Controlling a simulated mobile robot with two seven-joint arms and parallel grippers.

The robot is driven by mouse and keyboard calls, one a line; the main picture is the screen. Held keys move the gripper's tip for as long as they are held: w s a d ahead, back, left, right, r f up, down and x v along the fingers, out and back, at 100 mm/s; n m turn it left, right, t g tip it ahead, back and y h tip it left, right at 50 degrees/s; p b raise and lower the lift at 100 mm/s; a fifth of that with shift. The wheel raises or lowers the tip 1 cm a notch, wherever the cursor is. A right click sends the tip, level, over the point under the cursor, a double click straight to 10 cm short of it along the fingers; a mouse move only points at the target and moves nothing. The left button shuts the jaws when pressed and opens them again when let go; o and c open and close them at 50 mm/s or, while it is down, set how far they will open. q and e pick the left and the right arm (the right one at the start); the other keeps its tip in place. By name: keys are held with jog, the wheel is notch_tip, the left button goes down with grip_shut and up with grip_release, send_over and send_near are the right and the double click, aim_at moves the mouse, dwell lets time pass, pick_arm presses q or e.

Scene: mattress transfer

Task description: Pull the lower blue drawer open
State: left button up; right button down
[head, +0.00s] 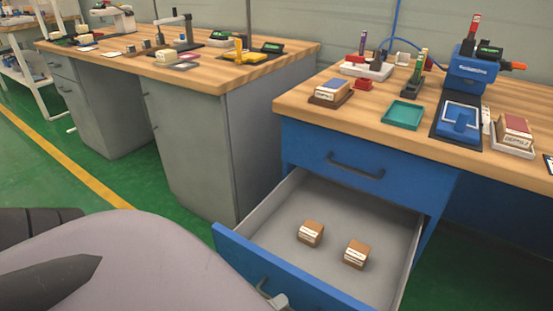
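The lower blue drawer (330,288) is pulled well out of the workbench, showing its grey inside. Two small brown boxes with white labels lie in it, one box (310,233) left of the other box (355,254). A small part of my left gripper (277,300) shows at the drawer front, by the handle at the bottom edge. My grey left arm and the picture's edge hide most of it, so its grip on the handle is unclear. My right gripper is out of view.
The upper blue drawer (310,150) is closed above. The wooden bench top (350,115) carries a green tray (404,114), a blue device (472,72) and small boxes. A second bench (200,75) stands left. Green floor (165,190) is clear between bench and yellow line.

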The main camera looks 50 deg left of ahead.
pick_arm(q)
jog(key=v, duration=0.7)
jog(key=shift+s, duration=0.1)
dwell(0.4)
